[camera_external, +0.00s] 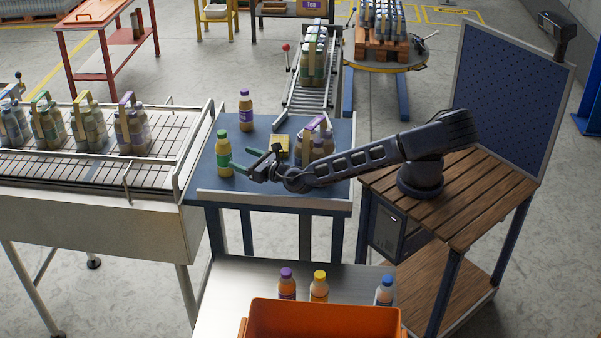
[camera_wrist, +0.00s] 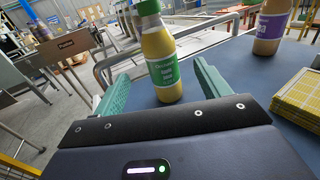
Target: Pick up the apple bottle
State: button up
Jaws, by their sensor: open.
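The apple bottle (camera_external: 223,154) has a green cap, a green label and yellowish juice. It stands upright near the left edge of the blue-topped table (camera_external: 262,186). In the wrist view the apple bottle (camera_wrist: 161,55) stands just ahead, between the lines of the two green fingers. My gripper (camera_external: 243,164) reaches in from the right at about the bottle's lower half. In the wrist view my gripper (camera_wrist: 158,88) is open, with a finger on either side of the bottle's lower part. I cannot tell whether either finger touches it.
A purple-capped bottle (camera_external: 246,110) stands behind on the same table; it also shows in the wrist view (camera_wrist: 272,26). A conveyor (camera_external: 60,165) with carriers adjoins at left. An orange crate (camera_external: 322,318) is in front.

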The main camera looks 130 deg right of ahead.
aim_at(219, 149)
jog(key=x, duration=1)
jog(key=shift+w+d, duration=0.2)
jog(key=shift+d, duration=0.15)
jog(key=c, duration=1.2)
jog(key=shift+c, duration=0.2)
